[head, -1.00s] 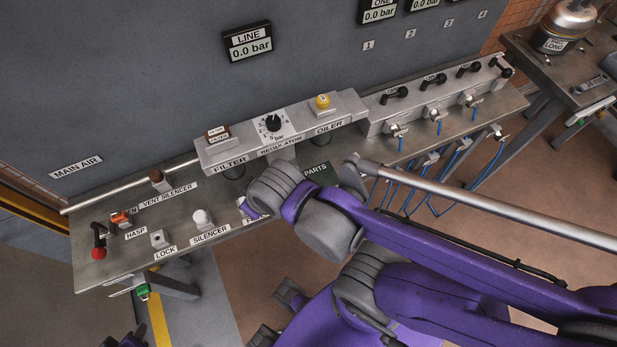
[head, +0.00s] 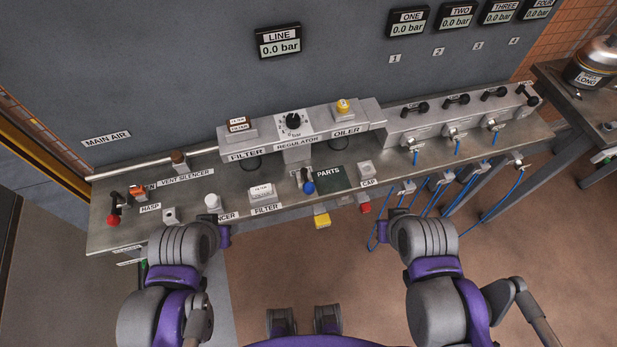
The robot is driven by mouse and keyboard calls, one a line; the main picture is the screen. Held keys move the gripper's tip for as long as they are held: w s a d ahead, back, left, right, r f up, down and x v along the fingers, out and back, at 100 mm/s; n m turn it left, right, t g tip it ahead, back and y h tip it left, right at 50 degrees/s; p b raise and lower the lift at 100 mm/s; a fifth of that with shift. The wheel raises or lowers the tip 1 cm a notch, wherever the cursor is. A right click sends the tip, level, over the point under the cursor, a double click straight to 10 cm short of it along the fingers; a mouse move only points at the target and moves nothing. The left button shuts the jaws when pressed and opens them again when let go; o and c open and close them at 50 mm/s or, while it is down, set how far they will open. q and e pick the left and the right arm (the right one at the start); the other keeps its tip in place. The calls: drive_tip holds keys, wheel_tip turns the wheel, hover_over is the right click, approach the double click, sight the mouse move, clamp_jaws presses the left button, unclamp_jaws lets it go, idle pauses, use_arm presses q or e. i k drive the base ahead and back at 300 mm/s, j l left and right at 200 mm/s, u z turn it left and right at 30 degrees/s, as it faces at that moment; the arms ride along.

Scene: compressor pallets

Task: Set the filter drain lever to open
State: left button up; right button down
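The filter unit (head: 239,131) stands on the bench at the left end of the FILTER, REGULATOR, OILER block. A dark round bowl (head: 250,163) shows under its label. A lever with a blue knob (head: 309,187) stands on the bench below the regulator, beside the dark PARTS mat (head: 332,179). I cannot read a drain label, so I cannot tell whether this is the drain lever or its setting. My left gripper (head: 225,236) is at the bench's front edge, below the silencer. My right gripper (head: 398,213) is in front of the bench, right of CAP. Their fingers cannot be made out; neither visibly touches anything.
A red-knobbed lever (head: 113,219) stands at the bench's left end. A white filter element (head: 262,192), a silencer (head: 212,202) and a cap (head: 366,168) are along the front. Blue hoses (head: 430,207) hang at the right. The line gauge (head: 278,43) reads 0.0 bar.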

sight(308, 187)
drive_tip(key=k+l+z, duration=0.4)
drive_tip(key=l, duration=0.2)
drive_tip(key=k+l+z, duration=0.2)
drive_tip(key=l, duration=0.15)
